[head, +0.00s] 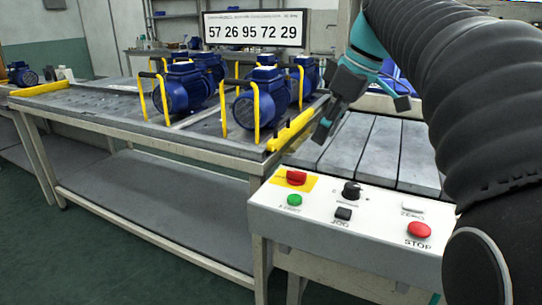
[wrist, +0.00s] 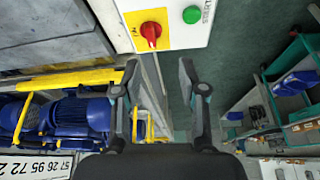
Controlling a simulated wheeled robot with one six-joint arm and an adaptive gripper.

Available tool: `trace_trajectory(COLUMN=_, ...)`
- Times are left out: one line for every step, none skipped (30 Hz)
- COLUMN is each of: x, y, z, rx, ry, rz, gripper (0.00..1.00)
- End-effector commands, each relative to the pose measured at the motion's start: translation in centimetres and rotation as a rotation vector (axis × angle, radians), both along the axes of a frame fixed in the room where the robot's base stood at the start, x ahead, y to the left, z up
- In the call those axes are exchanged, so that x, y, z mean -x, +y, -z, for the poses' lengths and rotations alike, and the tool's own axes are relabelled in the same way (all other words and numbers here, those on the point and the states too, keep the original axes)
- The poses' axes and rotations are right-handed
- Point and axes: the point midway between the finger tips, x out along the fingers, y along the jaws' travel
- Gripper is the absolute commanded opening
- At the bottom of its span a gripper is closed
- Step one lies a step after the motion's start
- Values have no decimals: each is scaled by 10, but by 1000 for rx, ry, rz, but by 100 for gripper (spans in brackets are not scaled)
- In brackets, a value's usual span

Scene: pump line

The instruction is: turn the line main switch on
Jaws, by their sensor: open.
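The line main switch is a red rotary knob (head: 296,177) on a yellow plate, at the far left corner of the white control panel (head: 340,235). My gripper (head: 360,118) is open and empty, above and behind the panel in the head view. In the wrist view my gripper's two fingers (wrist: 158,78) stand apart, with the switch beyond their tips and touching neither. The small lettering around the knob is too small to read.
The panel also holds a green button (head: 294,200), a black dial (head: 351,191), a black JOG button (head: 343,213), a white ZERO button (head: 413,208) and a red STOP button (head: 419,230). Blue pumps (head: 262,107) stand on the table behind. A display (head: 254,30) reads 57 26 95 72 29.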

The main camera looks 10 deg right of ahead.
Motion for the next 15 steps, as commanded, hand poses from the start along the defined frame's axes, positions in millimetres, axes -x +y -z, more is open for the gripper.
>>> trace_trajectory(x=-6, y=-4, z=-5, rx=-3, ry=-5, rz=-29, gripper=42)
trace_trajectory(x=-8, y=-5, z=-7, rx=-5, ry=-6, rz=-45, gripper=42)
trace_trajectory(x=-9, y=-7, z=-10, rx=-6, ry=-8, rz=-62, gripper=42)
trace_trajectory(x=-10, y=-8, z=-11, rx=-6, ry=-11, rz=-70, gripper=42)
trace_trajectory(x=-11, y=-8, z=-11, rx=-6, ry=-12, rz=-77, gripper=42)
trace_trajectory(x=-12, y=-9, z=-10, rx=-7, ry=-13, rz=-83, gripper=42)
trace_trajectory(x=-13, y=-9, z=-9, rx=-7, ry=-13, rz=-85, gripper=42)
trace_trajectory(x=-13, y=-9, z=-7, rx=-7, ry=-13, rz=-85, gripper=42)
trace_trajectory(x=-14, y=-9, z=-3, rx=-7, ry=-12, rz=-84, gripper=42)
trace_trajectory(x=-14, y=-8, z=0, rx=-8, ry=-11, rz=-83, gripper=42)
trace_trajectory(x=-15, y=-7, z=4, rx=-8, ry=-11, rz=-81, gripper=42)
trace_trajectory(x=-16, y=-6, z=10, rx=-8, ry=-12, rz=-79, gripper=42)
trace_trajectory(x=-17, y=-5, z=15, rx=-8, ry=-10, rz=-79, gripper=42)
trace_trajectory(x=-18, y=-4, z=20, rx=-8, ry=-11, rz=-77, gripper=42)
trace_trajectory(x=-20, y=-1, z=27, rx=-8, ry=-10, rz=-78, gripper=42)
